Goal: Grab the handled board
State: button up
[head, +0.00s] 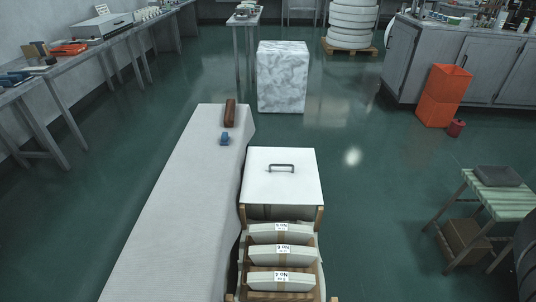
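A white square board (262,200) with a grey bar handle (281,168) on top lies flat, handle up, in the middle of the head view. It appears to rest on a wooden-framed stand, just beyond a row of white wrapped blocks. Its right side is beside open floor, and its left edge is close to a long pale table. My gripper is not in view. Nothing is seen touching the handle.
The long pale table (175,215) holds a brown block (230,113) and a small blue object (225,139). White labelled blocks (281,256) stand in front of the board. A marbled block (282,78) stands behind. Green floor (375,200) is clear to the right.

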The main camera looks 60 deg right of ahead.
aim_at(272, 175)
jog(key=z, duration=1.2)
jog(key=i+l+u, duration=0.1)
jog(key=u, duration=0.7)
jog(key=i+l+u, duration=0.1)
jog(key=l+u, duration=0.25)
jog(key=l, duration=0.35)
jog(key=l+u, duration=0.35)
jog(key=l, duration=1.55)
jog(key=k+l+u, duration=0.05)
